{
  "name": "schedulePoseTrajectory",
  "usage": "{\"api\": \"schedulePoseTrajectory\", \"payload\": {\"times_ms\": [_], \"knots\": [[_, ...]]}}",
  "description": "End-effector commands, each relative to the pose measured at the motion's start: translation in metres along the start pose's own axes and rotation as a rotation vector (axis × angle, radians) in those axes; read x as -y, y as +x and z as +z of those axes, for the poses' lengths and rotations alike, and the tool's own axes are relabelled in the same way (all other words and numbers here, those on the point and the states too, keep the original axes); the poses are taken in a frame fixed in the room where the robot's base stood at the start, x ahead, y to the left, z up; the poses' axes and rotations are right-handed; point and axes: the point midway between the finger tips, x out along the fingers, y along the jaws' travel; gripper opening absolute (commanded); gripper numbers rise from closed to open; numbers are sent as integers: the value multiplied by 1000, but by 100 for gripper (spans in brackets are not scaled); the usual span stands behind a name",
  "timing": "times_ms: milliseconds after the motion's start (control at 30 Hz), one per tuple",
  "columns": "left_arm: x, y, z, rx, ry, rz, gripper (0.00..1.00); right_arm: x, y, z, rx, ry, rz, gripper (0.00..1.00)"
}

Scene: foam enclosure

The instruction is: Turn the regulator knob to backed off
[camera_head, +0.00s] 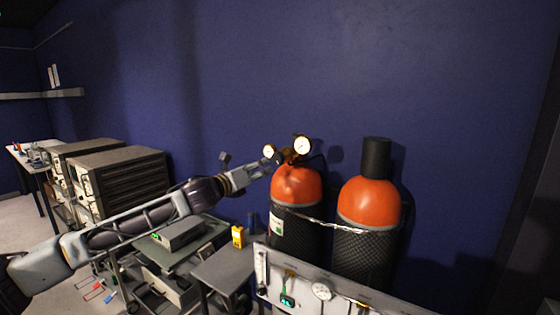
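The regulator (289,156) is a brass body with two round white-faced gauges, the left gauge (269,151) and the right gauge (302,145). It sits on top of the left orange-topped cylinder (296,187). My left gripper (266,168) reaches in from the left, its fingertips just left of and slightly below the regulator. The fingers are too small to tell whether they are open or shut, or whether they touch anything. I cannot make out the regulator knob or its setting. My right gripper is not in view.
A second orange cylinder (369,203) with a black cap stands to the right, a chain (318,218) across both. A grey panel (335,296) with gauges stands in front. A yellow meter (238,236) and a cart (165,248) are below my arm. The blue wall is behind.

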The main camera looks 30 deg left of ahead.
Motion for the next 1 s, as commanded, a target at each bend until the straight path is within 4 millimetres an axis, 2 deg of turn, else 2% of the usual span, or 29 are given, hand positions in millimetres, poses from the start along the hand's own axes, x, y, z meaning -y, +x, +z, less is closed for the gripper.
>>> {"api": "schedulePoseTrajectory", "payload": {"times_ms": [200,433,1000], "knots": [[-4,0,0,-4,224,18,63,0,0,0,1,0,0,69],[-5,0,0,-7,396,22,63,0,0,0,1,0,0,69],[-5,0,0,-7,435,22,63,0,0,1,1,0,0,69]]}}
